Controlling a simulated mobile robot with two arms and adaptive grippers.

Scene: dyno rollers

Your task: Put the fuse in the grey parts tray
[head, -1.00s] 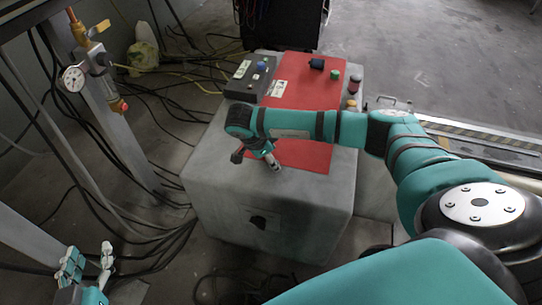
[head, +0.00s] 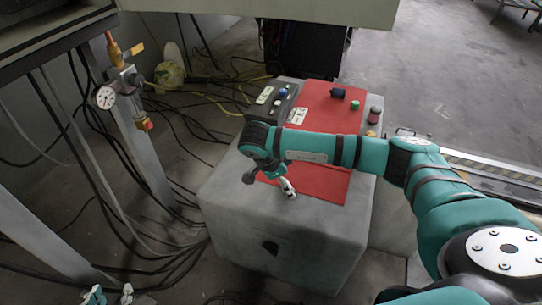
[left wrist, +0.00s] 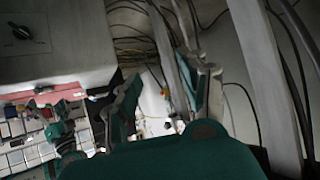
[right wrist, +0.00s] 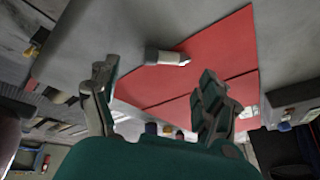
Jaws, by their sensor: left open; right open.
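What looks like the fuse is a small pale cylinder (right wrist: 163,57) with a dark band and a metal end. In the right wrist view it lies on the grey cabinet top, at the edge of the red mat (right wrist: 215,55). My right gripper (right wrist: 155,95) is open and empty, its fingers apart with the cylinder ahead between them. In the head view my right gripper (head: 270,184) hangs over the cabinet's front part; I cannot tell the cylinder apart there. My left gripper (head: 110,296) is at the bottom left, open and empty (left wrist: 165,95). I cannot make out the grey parts tray.
The grey cabinet (head: 285,235) carries a dark switch box (head: 271,99), a dark blue part (head: 338,93) and a green button (head: 355,104). A post with a pressure gauge (head: 105,97) and many loose cables are on the left. Open floor (head: 450,70) is at the right.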

